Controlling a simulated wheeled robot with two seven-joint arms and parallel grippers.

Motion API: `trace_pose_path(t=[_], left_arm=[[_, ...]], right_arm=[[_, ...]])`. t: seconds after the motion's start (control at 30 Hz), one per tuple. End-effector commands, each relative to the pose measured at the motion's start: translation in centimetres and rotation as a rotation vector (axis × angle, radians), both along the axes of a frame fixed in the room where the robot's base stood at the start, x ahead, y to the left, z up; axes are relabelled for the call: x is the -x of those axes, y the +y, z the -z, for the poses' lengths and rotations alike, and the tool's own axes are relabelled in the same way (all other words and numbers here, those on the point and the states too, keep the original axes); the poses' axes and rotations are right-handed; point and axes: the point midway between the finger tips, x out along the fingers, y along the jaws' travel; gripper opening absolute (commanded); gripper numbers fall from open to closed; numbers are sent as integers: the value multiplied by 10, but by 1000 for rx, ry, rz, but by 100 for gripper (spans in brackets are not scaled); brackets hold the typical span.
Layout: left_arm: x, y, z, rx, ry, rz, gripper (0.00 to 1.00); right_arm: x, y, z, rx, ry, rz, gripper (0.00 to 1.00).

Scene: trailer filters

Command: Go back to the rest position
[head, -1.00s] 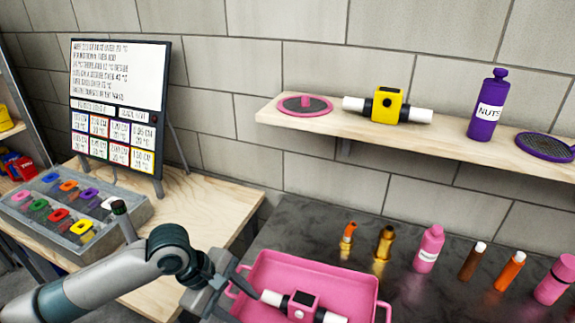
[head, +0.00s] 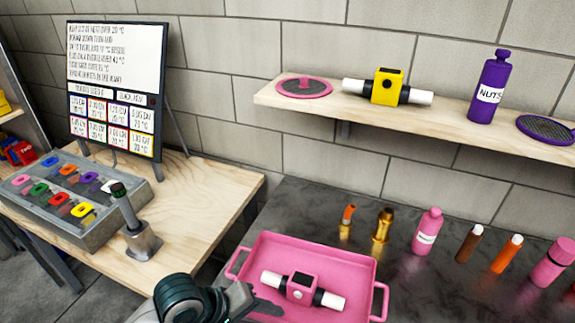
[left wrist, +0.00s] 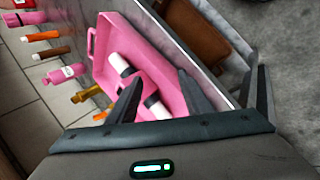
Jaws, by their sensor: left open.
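My left gripper (head: 262,306) is at the bottom of the head view, at the front left corner of the pink tray (head: 375,262). In the left wrist view its fingers (left wrist: 192,98) are spread apart with nothing between them. A pink and white device with black bands (head: 301,290) lies in the tray, beside the gripper and apart from it as far as I can tell. The tray also shows in the left wrist view (left wrist: 108,40). My right gripper is not in view.
A dark counter (head: 330,210) holds several bottles and tubes, among them a pink bottle (head: 427,232). A shelf (head: 335,122) above bears a yellow device (head: 387,87) and a purple bottle (head: 489,88). A wooden table (head: 190,205) at left holds a grey sample box (head: 100,232) and a sign (head: 118,90).

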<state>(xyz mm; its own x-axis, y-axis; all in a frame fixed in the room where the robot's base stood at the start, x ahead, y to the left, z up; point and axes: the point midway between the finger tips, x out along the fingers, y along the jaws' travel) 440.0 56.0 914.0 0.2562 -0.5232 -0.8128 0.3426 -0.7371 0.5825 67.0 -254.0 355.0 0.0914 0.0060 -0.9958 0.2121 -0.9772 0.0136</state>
Motion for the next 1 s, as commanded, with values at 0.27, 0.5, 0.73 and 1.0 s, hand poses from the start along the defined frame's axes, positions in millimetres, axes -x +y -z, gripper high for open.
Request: trace_pose_path(t=[0.27,0.5,0.73,1.0], left_arm=[[34,23,31,-132,-196,137,45],[77,71,63,-336,-279,247,45],[120,116,83,-509,-273,348,45],[161,154,96,-639,-227,443,45]], right_arm=[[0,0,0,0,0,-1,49],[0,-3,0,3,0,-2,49],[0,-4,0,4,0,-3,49],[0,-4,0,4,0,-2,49]])
